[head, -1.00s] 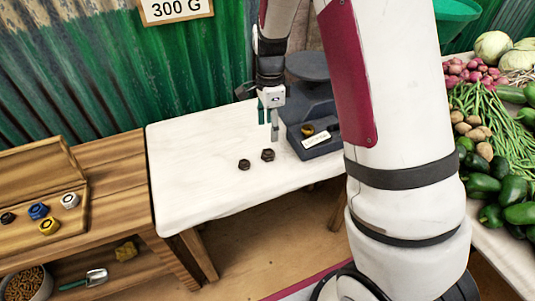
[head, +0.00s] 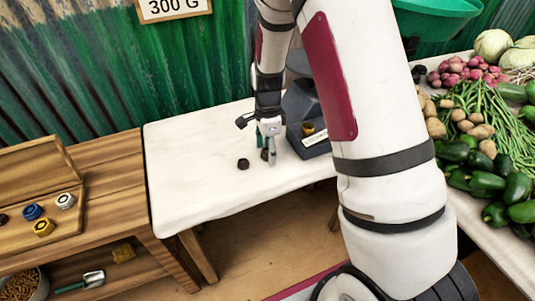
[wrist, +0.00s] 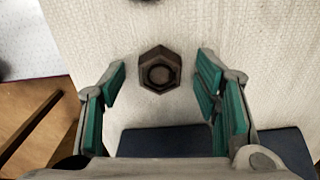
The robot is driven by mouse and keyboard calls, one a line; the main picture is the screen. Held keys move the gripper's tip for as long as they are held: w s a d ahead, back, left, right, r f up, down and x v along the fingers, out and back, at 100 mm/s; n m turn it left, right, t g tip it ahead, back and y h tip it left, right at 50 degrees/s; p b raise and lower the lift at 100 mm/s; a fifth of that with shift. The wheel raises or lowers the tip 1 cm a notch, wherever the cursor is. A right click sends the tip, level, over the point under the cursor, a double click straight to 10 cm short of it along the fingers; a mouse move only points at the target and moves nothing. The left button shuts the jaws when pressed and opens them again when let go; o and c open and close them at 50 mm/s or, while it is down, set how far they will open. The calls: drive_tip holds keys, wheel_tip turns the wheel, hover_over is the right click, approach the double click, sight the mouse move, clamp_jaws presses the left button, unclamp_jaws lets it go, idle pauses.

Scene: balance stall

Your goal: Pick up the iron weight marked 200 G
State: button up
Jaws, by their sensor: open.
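Two dark hexagonal iron weights stand on the white-covered table (head: 190,185). One weight (head: 243,164) is clear of my gripper on the left. The other weight (head: 264,155) is partly hidden by my gripper (head: 267,153) in the head view. In the wrist view a dark hexagonal weight (wrist: 160,70) with a round recess in its top lies in the gap between the teal-padded fingers of my gripper (wrist: 161,78), apart from both. My gripper is open and empty. No marking on either weight is readable, so I cannot tell which is 200 G.
A dark blue-grey scale (head: 307,110) with a white label stands right behind my gripper. A wooden case (head: 75,215) with coloured weights lies on the left bench. Vegetables (head: 480,150) fill the right table. The front left of the white table is clear.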

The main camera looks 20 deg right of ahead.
clamp_jaws()
drive_tip(key=shift+r, duration=0.15)
